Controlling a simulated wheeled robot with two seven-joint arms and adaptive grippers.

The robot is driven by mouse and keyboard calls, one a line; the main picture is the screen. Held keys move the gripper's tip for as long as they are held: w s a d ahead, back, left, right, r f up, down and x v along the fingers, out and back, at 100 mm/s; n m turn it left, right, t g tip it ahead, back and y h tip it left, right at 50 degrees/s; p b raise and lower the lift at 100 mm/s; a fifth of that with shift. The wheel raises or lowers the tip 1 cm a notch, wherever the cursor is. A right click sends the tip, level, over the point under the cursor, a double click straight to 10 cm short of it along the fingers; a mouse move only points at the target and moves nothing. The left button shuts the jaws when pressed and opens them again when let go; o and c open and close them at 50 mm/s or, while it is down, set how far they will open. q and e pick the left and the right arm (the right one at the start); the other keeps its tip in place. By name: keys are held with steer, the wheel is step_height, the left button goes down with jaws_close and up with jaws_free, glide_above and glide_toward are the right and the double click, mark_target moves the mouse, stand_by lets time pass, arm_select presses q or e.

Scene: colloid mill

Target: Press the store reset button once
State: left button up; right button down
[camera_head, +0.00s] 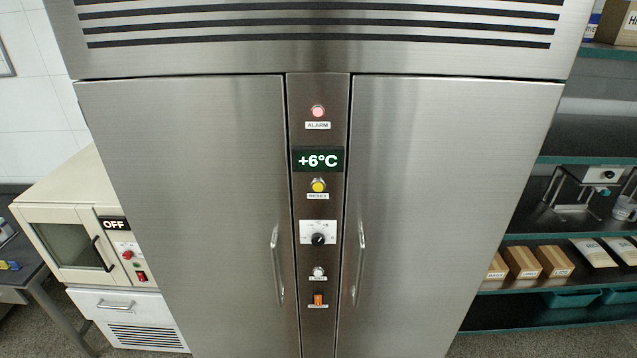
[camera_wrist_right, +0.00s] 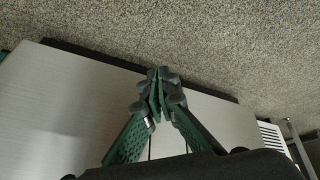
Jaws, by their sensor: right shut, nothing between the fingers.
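A tall steel cabinet (camera_head: 200,180) with two shut doors fills the head view. On its middle strip sits a yellow round button (camera_head: 318,186), with a small label (camera_head: 317,196) below it that looks like RESET but is too small to read surely. Above it are a green display (camera_head: 318,160) reading +6°C and a pinkish-red lamp (camera_head: 318,111) labelled ALARM. My right gripper (camera_wrist_right: 159,82) shows only in the right wrist view. Its green fingers are shut and empty, with the cabinet's steel front behind them and the floor beyond. My left gripper is not in view.
Below the button are a black knob (camera_head: 318,239), a small pale button (camera_head: 318,272) and an orange switch (camera_head: 318,299). Door handles (camera_head: 277,265) and (camera_head: 359,263) stick out on both sides. A cream oven-like unit (camera_head: 60,200) reading OFF stands left; shelves (camera_head: 590,160) stand right.

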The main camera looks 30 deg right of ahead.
mark_target(318, 187)
steer(key=w+d+r+t+p, duration=0.3)
steer(key=w+r+t+p, duration=0.1)
steer(key=w+r, duration=1.35)
steer(key=w+r+n+t+p, duration=0.15)
steer(key=w+r, duration=0.45)
steer(key=r, duration=0.7)
steer(key=w+r+t+p, duration=0.25)
steer(key=w+r, duration=0.25)
steer(key=r, duration=0.7)
steer(key=a+r+n+t+y+p, duration=0.1)
steer(key=a+r+t+p, duration=0.1)
steer(key=r, duration=1.4)
steer(key=a+r+n+t+y+p, duration=0.2)
steer(key=a+r+t, duration=0.1)
steer(key=r, duration=1.4)
steer(key=a+r+n+t+y+p, duration=0.1)
steer(key=a+r+t+y+p, duration=0.1)
steer(key=r, duration=1.4)
steer(key=shift+w+a+r+t+p, duration=0.15)
steer(key=shift+a+r+t+p, duration=0.1)
steer(key=shift+a+t+p, duration=0.35)
steer(key=shift+a+n, duration=0.1)
steer(key=shift+n, duration=0.15)
